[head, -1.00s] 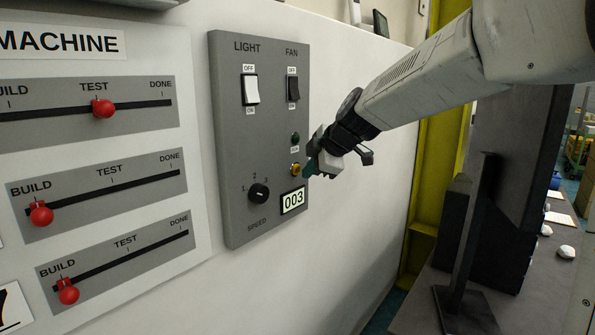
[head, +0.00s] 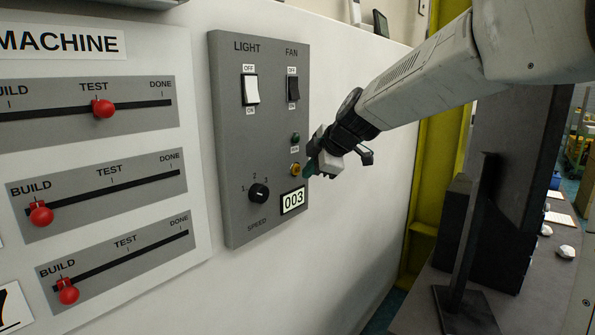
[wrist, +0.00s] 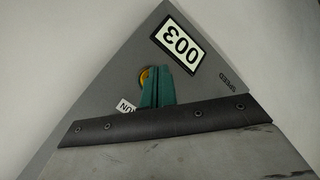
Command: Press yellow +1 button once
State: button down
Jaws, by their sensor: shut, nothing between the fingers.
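The yellow button (head: 295,169) sits on the grey control panel (head: 232,140), below a green button (head: 295,139) and above a counter display (head: 293,200) reading 003. My gripper (head: 310,168) is shut, its green fingertips just right of the yellow button in the head view. In the wrist view the shut fingertips (wrist: 158,72) lie beside the yellow button (wrist: 145,79) and partly cover it. I cannot tell whether they touch it. The display (wrist: 176,45) also reads 003 there.
The panel also carries a white light switch (head: 251,90), a dark fan switch (head: 293,88) and a black speed knob (head: 259,193). Sliders with red knobs (head: 103,109) are on the white wall to the left. A dark monitor (head: 505,170) stands at right.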

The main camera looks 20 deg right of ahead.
jog(key=shift+w+a, duration=0.25)
jog(key=shift+w, duration=0.1)
jog(key=shift+w+a, duration=0.25)
jog(key=shift+w, duration=0.05)
dwell(0.9)
jog(key=shift+s+d, duration=0.5)
jog(key=shift+s, duration=0.2)
jog(key=shift+s+d, duration=0.75)
jog(key=shift+s, duration=0.25)
jog(key=shift+s+d, duration=0.7)
jog(key=shift+s, duration=0.3)
